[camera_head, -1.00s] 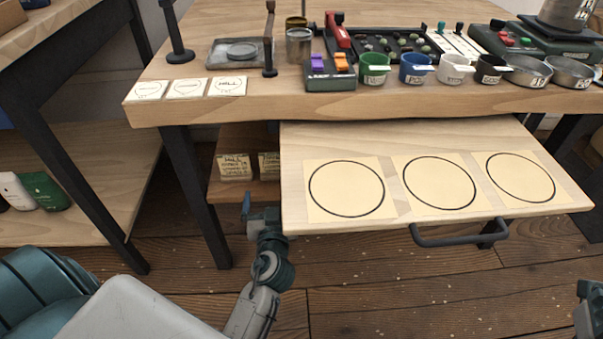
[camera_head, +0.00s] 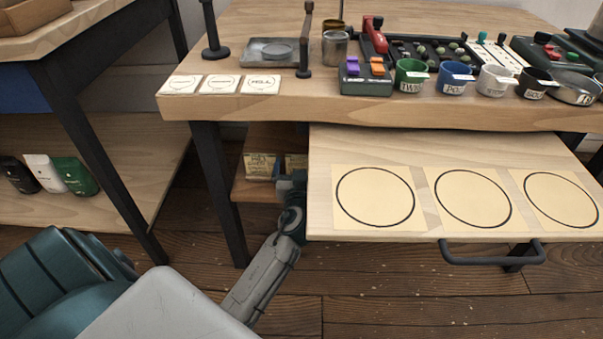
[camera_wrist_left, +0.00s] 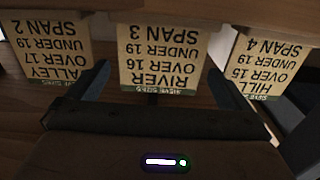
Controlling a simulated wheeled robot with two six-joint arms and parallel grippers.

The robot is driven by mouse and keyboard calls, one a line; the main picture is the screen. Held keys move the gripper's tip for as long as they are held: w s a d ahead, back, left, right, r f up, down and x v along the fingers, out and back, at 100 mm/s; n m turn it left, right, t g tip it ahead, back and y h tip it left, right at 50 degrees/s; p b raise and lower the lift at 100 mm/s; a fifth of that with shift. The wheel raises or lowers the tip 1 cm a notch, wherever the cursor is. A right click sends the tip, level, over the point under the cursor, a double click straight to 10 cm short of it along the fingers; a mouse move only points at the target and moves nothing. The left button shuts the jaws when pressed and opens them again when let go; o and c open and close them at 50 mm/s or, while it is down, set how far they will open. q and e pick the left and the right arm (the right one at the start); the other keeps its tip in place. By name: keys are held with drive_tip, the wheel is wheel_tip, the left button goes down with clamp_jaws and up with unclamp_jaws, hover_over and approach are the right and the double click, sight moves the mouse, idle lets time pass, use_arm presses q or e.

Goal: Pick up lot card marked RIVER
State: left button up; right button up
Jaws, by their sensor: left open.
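The RIVER lot card (camera_wrist_left: 158,60) shows upside down in the middle of the left wrist view, reading over 16, under 19, span 3. My left gripper (camera_wrist_left: 157,78) is open, with one finger on each side of the card's near end; I cannot tell whether they touch it. In the head view my left gripper (camera_head: 293,181) is at the low shelf beside the drawer, its fingertips not clear. A card (camera_head: 296,162) there is partly hidden behind it. My right gripper is not in view.
The HILL card (camera_wrist_left: 255,65) and a card ending in ALLEY (camera_wrist_left: 52,48) flank the RIVER card. The cards are at a low shelf (camera_head: 250,190). The pulled-out board (camera_head: 423,175) with three circles is close to my left arm. A table leg (camera_head: 220,195) stands to the left.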

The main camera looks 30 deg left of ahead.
use_arm(q)
drive_tip(key=shift+c, duration=0.2)
drive_tip(key=c, duration=1)
drive_tip(key=shift+w+r, duration=0.1)
drive_tip(key=shift+r, duration=0.05)
